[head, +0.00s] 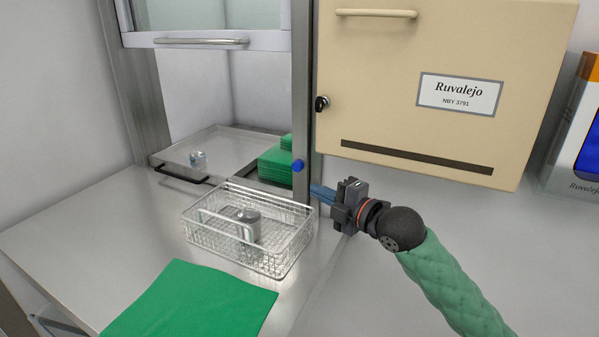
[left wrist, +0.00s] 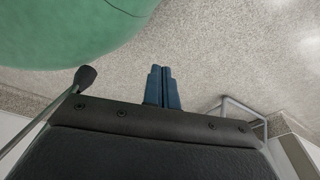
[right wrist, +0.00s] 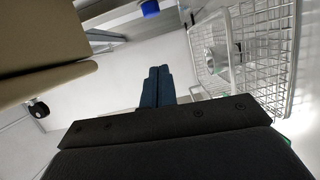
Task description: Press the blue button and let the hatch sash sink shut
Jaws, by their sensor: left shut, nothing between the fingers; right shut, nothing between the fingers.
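The blue button (head: 298,166) sits on the metal post at the right side of the hatch opening. It also shows at the top of the right wrist view (right wrist: 150,8). My left gripper (left wrist: 162,72) is shut and empty above a speckled floor, outside the head view.
A wire basket (head: 230,258) holding a metal can (head: 248,224) stands on the steel counter before the hatch. A tray (head: 222,146) and green stacked cloths (head: 276,165) lie inside the opening. A green cloth (head: 190,300) lies in front. A beige cabinet (head: 370,100) overhangs the right arm.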

